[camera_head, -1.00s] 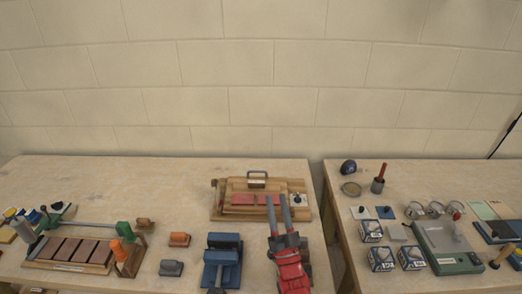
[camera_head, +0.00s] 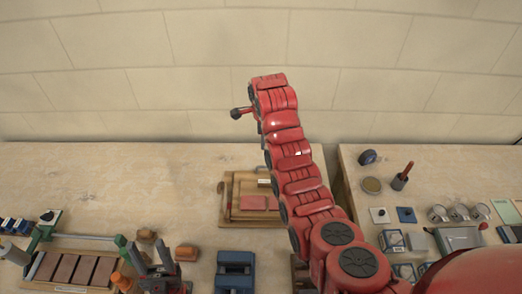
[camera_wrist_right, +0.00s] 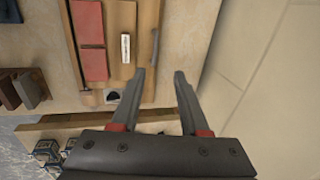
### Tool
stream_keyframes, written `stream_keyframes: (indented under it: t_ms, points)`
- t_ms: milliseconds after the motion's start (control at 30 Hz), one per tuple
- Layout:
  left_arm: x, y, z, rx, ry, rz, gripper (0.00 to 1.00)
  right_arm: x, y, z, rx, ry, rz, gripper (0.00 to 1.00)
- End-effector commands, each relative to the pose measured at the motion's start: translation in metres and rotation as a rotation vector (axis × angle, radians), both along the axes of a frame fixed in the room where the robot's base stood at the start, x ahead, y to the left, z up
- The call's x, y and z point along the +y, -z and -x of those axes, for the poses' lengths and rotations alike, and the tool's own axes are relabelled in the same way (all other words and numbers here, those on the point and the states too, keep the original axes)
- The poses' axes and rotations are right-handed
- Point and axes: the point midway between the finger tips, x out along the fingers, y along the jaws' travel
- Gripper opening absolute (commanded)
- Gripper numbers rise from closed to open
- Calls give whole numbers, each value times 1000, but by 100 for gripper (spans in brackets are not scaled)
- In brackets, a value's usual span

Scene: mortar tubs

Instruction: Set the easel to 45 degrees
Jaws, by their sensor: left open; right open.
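The easel (camera_head: 231,204), a wooden frame with red panels (camera_head: 253,202) on its board, sits on the left bench. It looks low; its exact angle cannot be told. My right arm hides its right side in the head view. In the right wrist view the easel (camera_wrist_right: 121,50) is at upper left, with red panels, a white label (camera_wrist_right: 126,48) and a dark round part (camera_wrist_right: 112,96). My right gripper (camera_wrist_right: 163,72) is open and empty, with its fingertips beside the easel's edge in that picture. My left gripper (camera_head: 150,248) is open, low at left of the easel.
A blue vise-like block (camera_head: 235,270) stands in front of the easel. A rack of brown bricks (camera_head: 75,269) is at left. The right bench holds a red-handled tool (camera_head: 402,177), tins (camera_head: 438,214) and boxes. The left bench's back is clear.

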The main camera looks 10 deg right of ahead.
Motion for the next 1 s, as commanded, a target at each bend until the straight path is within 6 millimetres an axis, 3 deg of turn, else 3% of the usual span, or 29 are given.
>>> stream_keyframes:
  t_ms: [133, 300, 333, 533, 700, 1000]
  points:
    - [0, 9, 0, 1, 0, 0, 50, 0, 4, 6, 33, 24, -2, 45]
    - [0, 37, 0, 1, 0, 0, 50, -1, 35, 1, 31, 23, -3, 45]
    - [0, 26, 0, 2, 0, 0, 50, -2, 34, 0, 35, 23, -2, 45]
    - [0, 25, 0, 0, 0, 0, 50, -4, 83, -8, 38, 23, -2, 45]
    - [0, 37, 0, 1, 0, 0, 50, -5, 118, -16, 31, 22, -3, 45]
    - [0, 70, 0, 0, 0, 0, 50, -6, 159, -25, 27, 22, -4, 45]
